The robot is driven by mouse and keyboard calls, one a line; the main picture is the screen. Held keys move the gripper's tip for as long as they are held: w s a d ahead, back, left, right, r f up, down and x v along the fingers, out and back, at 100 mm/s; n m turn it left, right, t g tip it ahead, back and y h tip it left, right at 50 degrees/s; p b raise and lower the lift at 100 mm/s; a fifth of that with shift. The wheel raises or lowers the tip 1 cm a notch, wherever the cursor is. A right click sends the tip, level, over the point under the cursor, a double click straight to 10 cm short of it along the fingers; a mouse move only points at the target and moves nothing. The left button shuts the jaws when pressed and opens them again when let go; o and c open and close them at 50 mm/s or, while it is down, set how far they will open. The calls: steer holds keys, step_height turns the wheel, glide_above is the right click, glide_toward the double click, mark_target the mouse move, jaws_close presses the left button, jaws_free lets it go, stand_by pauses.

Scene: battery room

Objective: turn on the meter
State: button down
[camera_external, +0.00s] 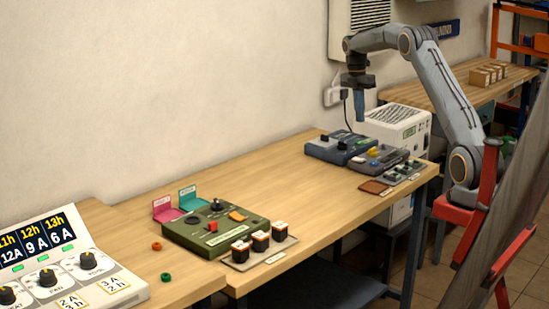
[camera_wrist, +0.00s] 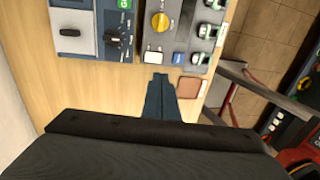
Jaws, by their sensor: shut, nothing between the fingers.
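A dark grey box with a yellow knob (camera_external: 378,159), which looks like the meter, sits on the bench's far part. In the wrist view its yellow knob (camera_wrist: 160,21) is at the top, with a white button (camera_wrist: 152,56) and a blue button (camera_wrist: 179,58) below. A blue box (camera_external: 340,147) stands beside it. In the wrist view this box (camera_wrist: 72,32) has a black lever on a pale panel and a black knob on a blue panel. My gripper (camera_external: 360,119) is shut and empty, pointing down above these boxes. Its fingertips (camera_wrist: 160,76) appear just below the white button.
A row of small black units (camera_external: 402,174) and a brown pad (camera_external: 375,187) lie beside the grey box. A green box (camera_external: 215,228), a tray of orange-black cells (camera_external: 260,255) and a white console (camera_external: 65,265) are nearer. The bench's middle (camera_external: 290,185) is clear.

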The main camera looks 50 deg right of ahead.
mark_target(358, 158)
stand_by(0.3)
steer(key=f+p, duration=0.1)
steer(key=f, duration=0.3)
steer(key=s+f+p, duration=0.1)
steer(key=f+p, duration=0.1)
steer(key=f, duration=0.3)
steer(key=f+p, duration=0.1)
steer(key=f, duration=0.4)
steer(key=shift+s, duration=0.35)
steer(key=shift+s+f, duration=0.15)
steer(key=shift+f, duration=0.05)
steer(key=shift+w+r+b, duration=0.2)
steer(key=shift+w+b, duration=0.35)
steer(key=shift+w, duration=0.3)
steer(key=shift+r, duration=0.1)
